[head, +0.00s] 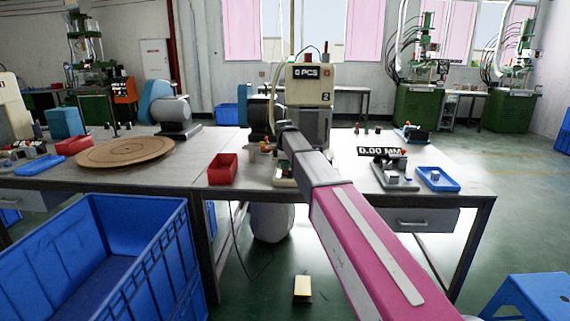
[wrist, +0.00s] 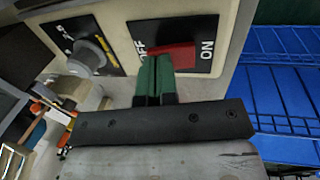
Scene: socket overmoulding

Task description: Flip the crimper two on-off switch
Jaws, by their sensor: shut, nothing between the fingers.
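Crimper two (head: 311,88) is the beige machine on the right table, with a "0 PCS" display and a "2" label. In the wrist view its on-off switch (wrist: 182,55) is a red rocker on a black plate, marked OFF at left and ON at right. My gripper (wrist: 154,66) is shut and empty. Its green fingertips are at the OFF end of the rocker and cover part of it. I cannot tell whether they touch it or which way it is set. In the head view my arm hides the switch and the fingers.
A dial (wrist: 88,52) is left of the switch plate. A blue crate (wrist: 285,85) shows at the right of the wrist view. On the table are a red bin (head: 223,169), a blue tray (head: 438,179) and a gauge reading 0.00 MM (head: 382,152). A large blue crate (head: 150,250) stands in front at left.

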